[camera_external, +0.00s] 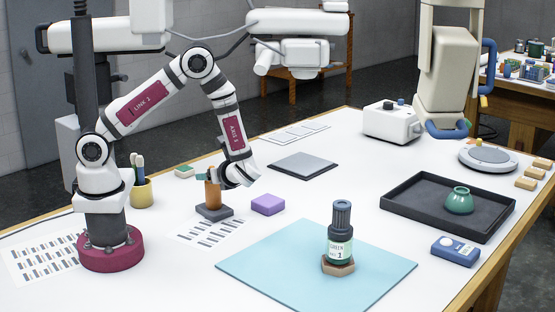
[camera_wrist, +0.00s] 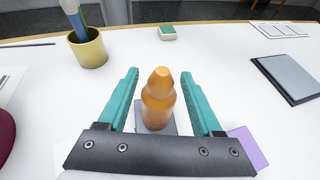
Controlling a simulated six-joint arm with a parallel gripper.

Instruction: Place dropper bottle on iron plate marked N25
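The amber bottle with a rounded, narrowing top (camera_wrist: 158,98) appears to be the dropper bottle. It stands upright on a small dark grey block (camera_external: 214,213), and it also shows in the external view (camera_external: 213,195). My gripper (camera_wrist: 160,75) has its teal fingers spread on either side of the bottle, with gaps visible on both sides. In the external view my gripper (camera_external: 209,176) is at the bottle's top. A flat grey plate (camera_external: 303,165) lies behind and to the right, also seen in the wrist view (camera_wrist: 290,77). I cannot read N25 on any plate.
A purple block (camera_external: 267,204) lies close to the right of the bottle. A yellow cup with brushes (camera_external: 141,192) stands to the left. A black tray (camera_external: 410,203) holds a green pot.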

